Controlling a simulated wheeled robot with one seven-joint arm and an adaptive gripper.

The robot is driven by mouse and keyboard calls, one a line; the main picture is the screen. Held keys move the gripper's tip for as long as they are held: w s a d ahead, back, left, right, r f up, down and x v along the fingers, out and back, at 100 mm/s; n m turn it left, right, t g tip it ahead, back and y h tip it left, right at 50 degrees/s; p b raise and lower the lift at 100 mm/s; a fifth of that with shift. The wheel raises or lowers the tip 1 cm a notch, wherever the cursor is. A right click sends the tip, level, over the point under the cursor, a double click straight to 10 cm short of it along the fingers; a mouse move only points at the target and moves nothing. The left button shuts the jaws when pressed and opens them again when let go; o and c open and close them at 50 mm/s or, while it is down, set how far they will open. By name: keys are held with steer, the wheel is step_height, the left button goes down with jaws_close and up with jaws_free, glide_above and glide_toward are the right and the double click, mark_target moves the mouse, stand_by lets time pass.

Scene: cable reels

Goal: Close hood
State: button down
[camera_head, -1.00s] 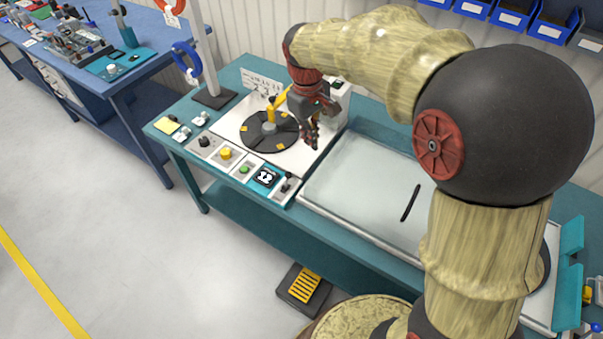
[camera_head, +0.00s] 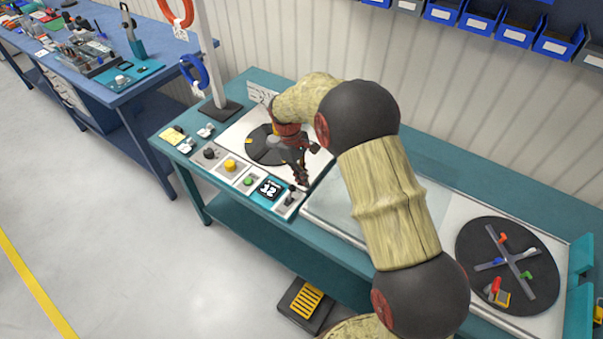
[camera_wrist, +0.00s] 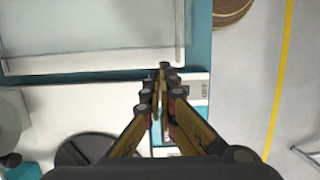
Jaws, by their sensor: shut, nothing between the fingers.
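The hood (camera_head: 333,204) is a clear, pale panel lying flat over the middle of the machine. My arm covers much of it in the head view, and its black handle is hidden. The hood (camera_wrist: 90,38) also fills the upper left of the wrist view, with a light frame edge. My gripper (camera_head: 303,184) is shut and empty, low near the front controls, just left of the hood's left edge. In the wrist view my gripper (camera_wrist: 161,76) points at the strip beside the hood's frame corner; I cannot tell whether it touches anything.
A black reel plate (camera_head: 262,148) lies left of the hood. A second reel plate (camera_head: 507,285) with a metal cross lies uncovered at the right. The control panel with a yellow button (camera_head: 230,165) and a lever (camera_head: 290,196) is close to my gripper. A pedal (camera_head: 305,301) is on the floor.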

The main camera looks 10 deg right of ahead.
steer(key=shift+x, duration=1.9)
